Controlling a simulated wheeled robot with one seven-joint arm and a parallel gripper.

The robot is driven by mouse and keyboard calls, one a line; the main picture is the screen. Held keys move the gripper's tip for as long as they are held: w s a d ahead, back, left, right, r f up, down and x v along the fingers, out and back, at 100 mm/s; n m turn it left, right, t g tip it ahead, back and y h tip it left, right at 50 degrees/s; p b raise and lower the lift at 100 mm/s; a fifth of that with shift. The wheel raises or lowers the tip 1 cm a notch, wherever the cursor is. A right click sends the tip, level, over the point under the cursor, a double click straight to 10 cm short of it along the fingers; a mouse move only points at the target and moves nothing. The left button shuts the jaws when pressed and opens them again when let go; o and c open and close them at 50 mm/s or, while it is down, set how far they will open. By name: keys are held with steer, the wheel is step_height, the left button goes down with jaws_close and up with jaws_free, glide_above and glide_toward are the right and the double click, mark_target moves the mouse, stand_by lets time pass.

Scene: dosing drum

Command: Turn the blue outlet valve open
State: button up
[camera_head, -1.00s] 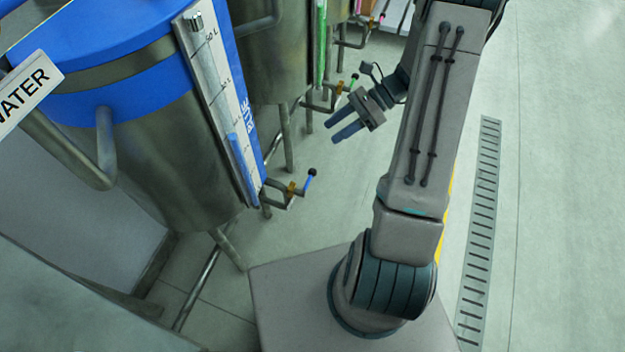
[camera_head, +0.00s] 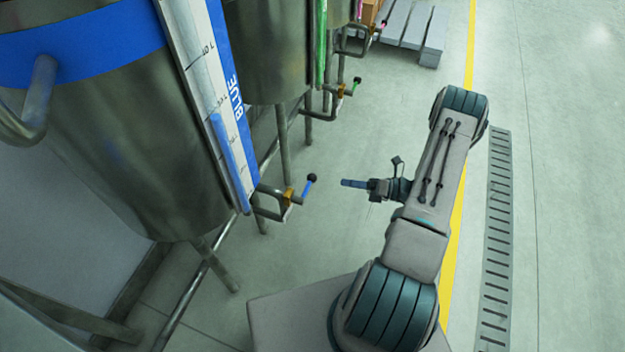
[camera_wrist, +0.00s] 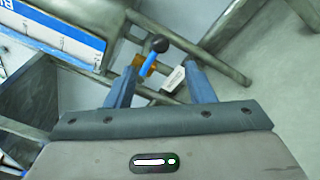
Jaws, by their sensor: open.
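The blue outlet valve (camera_head: 307,187) sits on a pipe at the lower front of the blue-banded drum (camera_head: 120,130). It has a blue lever with a black knob and a brass body (camera_head: 289,195). In the wrist view the lever (camera_wrist: 150,64) and its black knob (camera_wrist: 160,45) appear between my two fingers, tilted up to the right. My gripper (camera_head: 345,183) is open and empty, to the right of the knob with a gap between them. In the wrist view my gripper (camera_wrist: 162,75) shows its blue fingers spread on either side of the valve.
A second drum (camera_head: 265,50) with a green-handled valve (camera_head: 356,81) stands behind, with a pink-handled one (camera_head: 379,27) farther back. Drum legs and pipes stand below the blue valve. A pallet (camera_head: 410,25) lies far back. The floor (camera_head: 570,180) at right is clear.

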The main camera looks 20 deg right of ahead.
mark_target(312, 178)
steer(key=b+x, duration=0.2)
steer(key=x, duration=0.9)
steer(key=shift+w+a, duration=0.1)
steer(key=shift+a, duration=0.1)
jaws_close()
